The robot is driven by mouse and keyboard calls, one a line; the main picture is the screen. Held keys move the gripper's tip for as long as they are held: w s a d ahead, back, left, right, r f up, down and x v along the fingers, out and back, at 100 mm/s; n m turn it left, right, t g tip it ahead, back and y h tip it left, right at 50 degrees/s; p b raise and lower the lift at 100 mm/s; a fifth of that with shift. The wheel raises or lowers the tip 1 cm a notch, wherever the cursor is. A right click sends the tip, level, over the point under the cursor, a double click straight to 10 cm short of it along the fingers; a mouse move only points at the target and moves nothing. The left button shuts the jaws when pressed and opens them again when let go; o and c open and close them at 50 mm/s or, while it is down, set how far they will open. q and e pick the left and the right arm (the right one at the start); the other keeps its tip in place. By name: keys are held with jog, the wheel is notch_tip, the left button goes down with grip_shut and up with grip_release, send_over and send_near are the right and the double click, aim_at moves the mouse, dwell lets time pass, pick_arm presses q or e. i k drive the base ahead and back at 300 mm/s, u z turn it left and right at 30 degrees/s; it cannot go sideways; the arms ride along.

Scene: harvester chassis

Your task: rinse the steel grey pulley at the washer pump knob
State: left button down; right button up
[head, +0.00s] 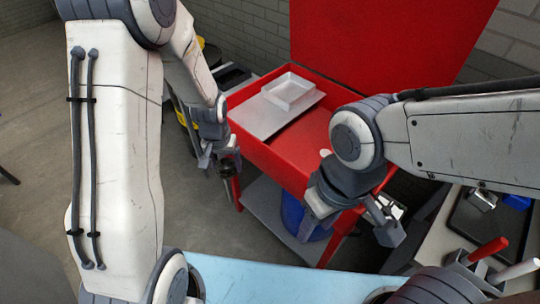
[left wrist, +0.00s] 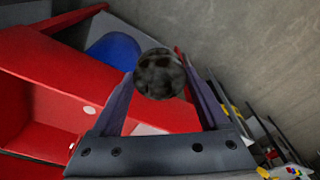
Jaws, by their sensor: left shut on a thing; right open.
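My left gripper (head: 221,162) is shut on a round, dark, blotchy grey part, which I take to be the steel grey pulley (left wrist: 160,74). It sits between the fingertips in the left wrist view; in the head view it is small and partly hidden. The gripper is in the air just left of the red parts washer (head: 257,152). My right gripper (head: 350,232) is open and empty in front of the washer's right side. A small white round spot (left wrist: 89,110) shows on the washer's red face in the left wrist view; I cannot tell whether it is the pump knob.
The washer's red lid (head: 385,40) stands open. A pale tray (head: 290,92) sits on a grey plate in the basin. A blue drum (head: 298,215) stands on the lower shelf (head: 262,205). A light blue surface (head: 270,282) lies in front. Tools lie at the right; floor is clear at left.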

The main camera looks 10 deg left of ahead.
aim_at(389, 206)
jog(key=u, duration=1.4)
jog(key=i, duration=0.6)
jog(key=z, duration=2.75)
jog(key=i, duration=0.5)
